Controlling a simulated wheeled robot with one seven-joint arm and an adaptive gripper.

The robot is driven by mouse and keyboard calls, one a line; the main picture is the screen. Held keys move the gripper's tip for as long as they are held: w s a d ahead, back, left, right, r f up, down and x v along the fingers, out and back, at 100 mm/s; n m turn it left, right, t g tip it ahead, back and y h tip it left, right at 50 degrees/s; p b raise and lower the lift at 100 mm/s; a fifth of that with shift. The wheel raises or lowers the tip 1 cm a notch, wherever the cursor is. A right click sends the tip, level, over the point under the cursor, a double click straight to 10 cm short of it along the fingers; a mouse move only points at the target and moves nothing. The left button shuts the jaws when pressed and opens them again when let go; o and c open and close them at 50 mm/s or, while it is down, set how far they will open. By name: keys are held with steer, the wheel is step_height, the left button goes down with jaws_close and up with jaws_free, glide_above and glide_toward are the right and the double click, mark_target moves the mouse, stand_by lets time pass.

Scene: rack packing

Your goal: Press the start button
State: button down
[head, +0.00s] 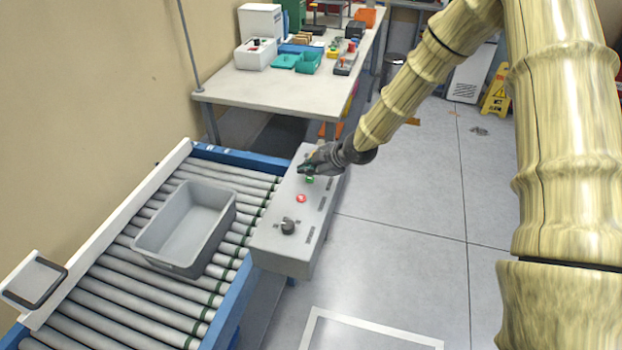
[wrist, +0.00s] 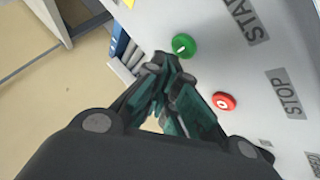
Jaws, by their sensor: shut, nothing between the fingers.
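The grey control box (head: 283,238) stands beside the roller conveyor. Its green start button (head: 310,179) shows in the head view, partly hidden by my gripper (head: 306,168). In the wrist view the green button (wrist: 184,45) is next to the START label (wrist: 243,20), just beyond and slightly right of my fingertips (wrist: 170,66). My gripper is shut with nothing held. I cannot tell whether the tips touch the panel. The red stop button (head: 301,198) is nearer in the head view, and right of the fingers in the wrist view (wrist: 224,101).
A black knob (head: 288,226) sits at the box's near end. An empty grey tote (head: 187,224) rests on the conveyor rollers (head: 130,275). A white table (head: 290,92) with bins and tools stands behind. The floor right of the box is clear.

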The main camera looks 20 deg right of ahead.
mark_target(308, 180)
steer(key=shift+f, duration=0.15)
stand_by(0.4)
steer(key=shift+w+f, duration=0.1)
steer(key=shift+f, duration=0.2)
steer(key=shift+f+b, duration=0.4)
stand_by(0.8)
steer(key=shift+r, duration=0.1)
steer(key=shift+r+p, duration=0.65)
steer(key=shift+r, duration=0.1)
steer(key=shift+r+p, duration=1.8)
steer(key=shift+r, duration=0.75)
